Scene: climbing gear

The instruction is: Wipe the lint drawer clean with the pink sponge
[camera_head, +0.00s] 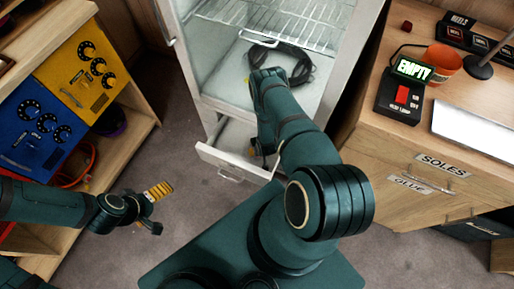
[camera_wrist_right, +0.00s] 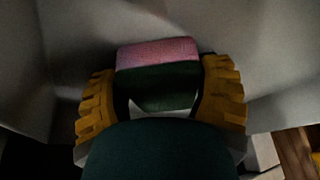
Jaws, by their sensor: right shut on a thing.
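The lint drawer (camera_head: 222,162) is pulled out, low at the front of the pale metal cabinet. In the right wrist view, the right gripper (camera_wrist_right: 160,95) is shut on the sponge (camera_wrist_right: 157,52), which has a pink layer and a dark green layer. Pale grey walls surround it there; whether the sponge touches a surface, I cannot tell. My left gripper (camera_head: 155,208) is empty above the floor, its fingers apart.
The cabinet's open upper part holds wire racks (camera_head: 285,22) and a coiled black cable (camera_head: 290,62). A wooden shelf with yellow (camera_head: 82,75) and blue (camera_head: 40,128) panels stands left. A wooden bench (camera_head: 400,165) stands right, with an orange cup (camera_head: 443,63). Floor is clear between shelf and drawer.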

